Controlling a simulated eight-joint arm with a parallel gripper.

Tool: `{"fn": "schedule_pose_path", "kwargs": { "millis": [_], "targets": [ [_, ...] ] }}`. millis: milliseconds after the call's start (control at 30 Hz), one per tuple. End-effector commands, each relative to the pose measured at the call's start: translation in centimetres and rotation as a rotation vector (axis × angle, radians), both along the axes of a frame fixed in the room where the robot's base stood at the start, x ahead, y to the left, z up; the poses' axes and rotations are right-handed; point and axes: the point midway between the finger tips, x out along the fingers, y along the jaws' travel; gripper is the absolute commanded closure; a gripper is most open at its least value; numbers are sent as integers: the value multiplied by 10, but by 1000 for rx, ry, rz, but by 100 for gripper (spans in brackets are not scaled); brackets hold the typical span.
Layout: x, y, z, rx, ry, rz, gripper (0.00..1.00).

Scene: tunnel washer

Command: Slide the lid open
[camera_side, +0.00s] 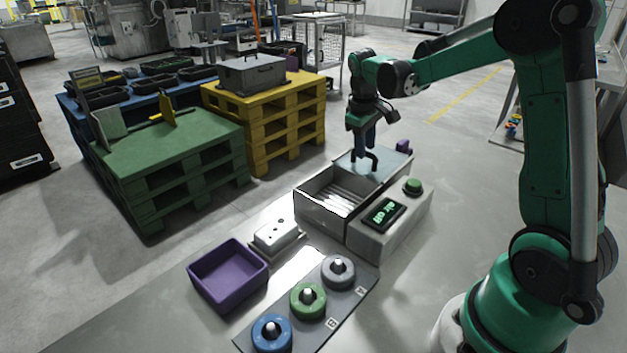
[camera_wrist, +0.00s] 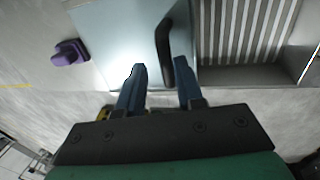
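A metal box (camera_side: 318,212) stands on the bench with its top partly uncovered, showing pale slats inside. Its flat pale lid (camera_side: 397,161) lies toward the back right end; it also shows in the wrist view (camera_wrist: 120,35). A dark bar handle (camera_wrist: 164,45) rises from the lid near the edge beside the opening. My gripper (camera_side: 367,160) is low over the lid at the handle. In the wrist view, my gripper's blue fingers (camera_wrist: 160,80) are apart, with the handle between them, nearer the right finger. A gap shows at the left finger; contact at the right is unclear.
A control box with a lit display (camera_side: 383,213) and green button (camera_side: 413,186) adjoins the metal box. A purple bin (camera_side: 228,275), a white-topped block (camera_side: 275,236) and several ring-shaped pieces stand in front. A small purple piece (camera_wrist: 69,52) sits beyond the lid.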

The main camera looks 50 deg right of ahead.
Motion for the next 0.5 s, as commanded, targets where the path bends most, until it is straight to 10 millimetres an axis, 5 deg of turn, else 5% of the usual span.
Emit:
{"fn": "schedule_pose_path", "kwargs": {
  "millis": [67,500],
  "targets": [
    [0,-1,0,0,1,-2,53],
    [0,4,13,4,2,0,53]
  ]
}}
